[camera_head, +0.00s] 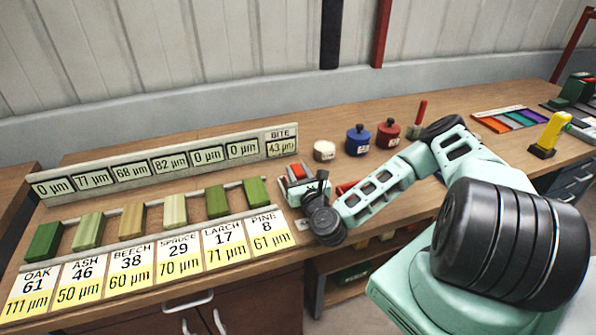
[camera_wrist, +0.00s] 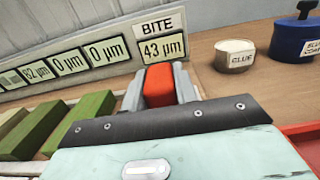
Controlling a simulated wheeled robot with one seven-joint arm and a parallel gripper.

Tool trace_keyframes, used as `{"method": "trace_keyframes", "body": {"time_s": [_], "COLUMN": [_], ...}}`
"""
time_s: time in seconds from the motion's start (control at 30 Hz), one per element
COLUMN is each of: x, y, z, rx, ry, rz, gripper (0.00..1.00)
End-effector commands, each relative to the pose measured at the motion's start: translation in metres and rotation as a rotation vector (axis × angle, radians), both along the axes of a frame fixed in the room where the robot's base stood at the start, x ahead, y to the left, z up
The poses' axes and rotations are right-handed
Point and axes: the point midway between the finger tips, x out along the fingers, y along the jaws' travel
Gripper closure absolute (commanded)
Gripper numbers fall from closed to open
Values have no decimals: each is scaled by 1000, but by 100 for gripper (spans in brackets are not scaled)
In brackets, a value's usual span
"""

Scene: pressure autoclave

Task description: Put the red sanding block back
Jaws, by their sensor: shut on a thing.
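The red sanding block shows in the head view (camera_head: 297,171) near the right end of the row of wood blocks, in front of the BITE display. In the wrist view the red block (camera_wrist: 159,84) sits between two grey fingers. My gripper (camera_wrist: 160,78) is shut on it; it also shows in the head view (camera_head: 300,180). Whether the block touches the bench is hidden. A red surface (camera_head: 346,187) lies just right of my gripper, partly covered by my arm; its edge shows in the wrist view (camera_wrist: 303,132).
Several wood blocks (camera_head: 174,210) stand in a row behind label cards (camera_head: 180,254). The display strip (camera_head: 160,167) is behind them; its BITE panel (camera_head: 281,147) reads 43 µm. A glue pot (camera_head: 324,150), blue pot (camera_head: 357,140) and red pot (camera_head: 388,134) stand behind my arm.

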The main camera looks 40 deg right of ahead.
Motion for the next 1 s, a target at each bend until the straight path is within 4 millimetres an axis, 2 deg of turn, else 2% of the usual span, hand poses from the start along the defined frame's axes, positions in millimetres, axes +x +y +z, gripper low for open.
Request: {"method": "trace_keyframes", "body": {"time_s": [0.3,0.33,0.4,0.77,0.87,1.0], "x": [0,0,0,0,-11,-38], "y": [0,0,0,0,3,11], "z": [-4,-3,-2,3,-3,-5], "rx": [1,0,0,0,2,5], "ry": [-1,-1,-1,-1,1,3], "rz": [-1,0,0,0,1,1], "gripper": [100,66,49,49,49,49]}}
